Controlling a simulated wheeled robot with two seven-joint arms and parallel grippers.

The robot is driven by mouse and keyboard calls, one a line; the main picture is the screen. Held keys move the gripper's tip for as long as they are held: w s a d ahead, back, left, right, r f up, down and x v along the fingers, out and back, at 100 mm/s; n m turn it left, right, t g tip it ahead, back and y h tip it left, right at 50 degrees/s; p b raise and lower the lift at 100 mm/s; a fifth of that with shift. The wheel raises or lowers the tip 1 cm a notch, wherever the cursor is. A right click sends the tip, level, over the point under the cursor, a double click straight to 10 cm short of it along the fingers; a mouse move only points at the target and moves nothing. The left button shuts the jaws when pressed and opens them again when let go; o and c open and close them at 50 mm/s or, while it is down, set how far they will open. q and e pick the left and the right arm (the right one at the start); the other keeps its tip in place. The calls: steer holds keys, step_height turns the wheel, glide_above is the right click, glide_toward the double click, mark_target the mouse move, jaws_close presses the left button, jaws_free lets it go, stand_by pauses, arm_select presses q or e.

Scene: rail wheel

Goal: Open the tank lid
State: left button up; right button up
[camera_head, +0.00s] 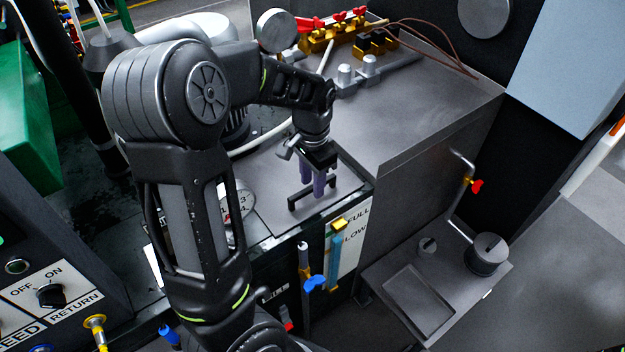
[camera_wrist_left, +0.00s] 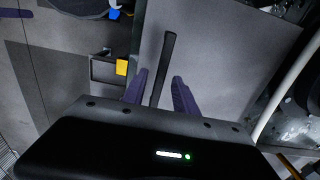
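The tank lid (camera_head: 272,195) is a flat grey panel on top of the tank, and it lies flat. A black bar handle (camera_head: 293,203) stands on it. My left gripper (camera_head: 312,190) is over the handle with its purple fingers pointing down. In the left wrist view, the handle (camera_wrist_left: 166,58) runs between the two fingertips (camera_wrist_left: 160,88), which are apart with gaps on both sides. The lid (camera_wrist_left: 215,50) fills much of that view. My left forearm hides part of the tank top in the head view. My right gripper is not in view.
A raised grey block (camera_head: 420,110) with red-handled brass valves (camera_head: 335,30) stands behind the lid. A level gauge (camera_head: 335,255) marked FULL and LOW is on the front. A blue-handled valve (camera_head: 313,283) sticks out nearby. A dial gauge (camera_head: 238,200) is left of the lid.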

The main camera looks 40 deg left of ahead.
arm_select(q)
steer(key=shift+c, duration=0.2)
jaws_close()
stand_by(1.1)
